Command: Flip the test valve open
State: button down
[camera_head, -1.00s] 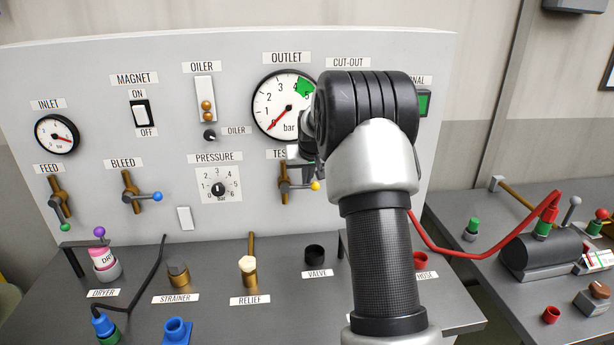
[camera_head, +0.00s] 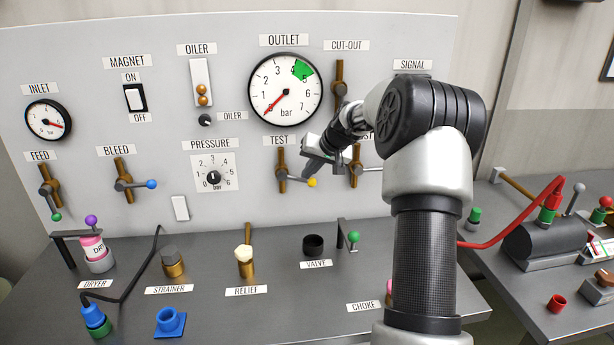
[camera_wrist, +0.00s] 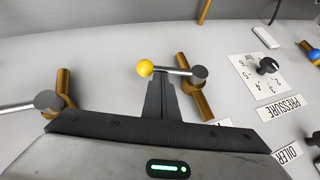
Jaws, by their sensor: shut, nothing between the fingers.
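The test valve (camera_head: 282,165) is a brass fitting on the grey panel under the TEST label (camera_head: 280,141). Its grey lever points right, roughly level, and ends in a yellow knob (camera_head: 312,183). In the wrist view the yellow knob (camera_wrist: 145,68) is left of the lever's pivot (camera_wrist: 198,76) and the brass pipe (camera_wrist: 194,88). My gripper (camera_head: 303,188) is shut and empty, its dark fingertips at the lever beside the knob. In the wrist view the fingertips (camera_wrist: 160,78) overlap the lever near the knob; I cannot tell whether they touch it.
Another brass valve (camera_head: 355,168) with a grey lever is close right, partly behind my arm. The cut-out valve (camera_head: 339,82) and outlet gauge (camera_head: 285,88) are above. The pressure dial (camera_head: 213,177) is left. A black valve socket (camera_head: 313,244) stands on the bench below.

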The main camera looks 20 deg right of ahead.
aim_at(310, 182)
jog(key=f+y+b, duration=0.1)
jog(key=f+b, duration=0.1)
jog(key=b, duration=0.1)
jog(key=f+m+t+y+b, duration=0.1)
jog(key=y+b, duration=0.1)
jog(key=b, duration=0.1)
jog(key=shift+d+f, duration=0.2)
jog(key=shift+f, duration=0.15)
jog(key=a+f+m+t+y+b, duration=0.3)
jog(key=a+f+y+b, duration=0.1)
jog(key=b, duration=0.9)
jog(key=shift+w+f+t+y, duration=0.3)
jog(key=shift+w+f+y, duration=0.15)
jog(key=shift+y, duration=0.35)
jog(key=shift+f, duration=0.1)
